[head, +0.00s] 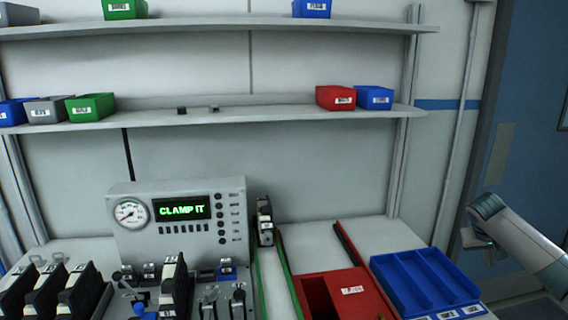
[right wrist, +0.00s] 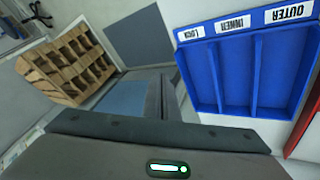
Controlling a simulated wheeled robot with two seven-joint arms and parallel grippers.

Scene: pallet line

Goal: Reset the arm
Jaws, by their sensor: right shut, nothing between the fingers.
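My right arm comes in from the right edge of the head view. Its gripper (head: 474,238) is raised beside the blue tray, shut and empty, touching nothing that I can see. In the right wrist view the dark gripper body (right wrist: 160,130) fills the bottom. My left gripper is in neither view.
A blue three-slot tray (head: 448,302), labelled LOCK, INNER and OUTER in the wrist view (right wrist: 247,20), sits right of a red bin (head: 370,284). A console (head: 125,246) reading CLAMP IT stands left, behind black parts (head: 42,292). Shelves (head: 270,114) hold bins. A door (head: 520,130) is right.

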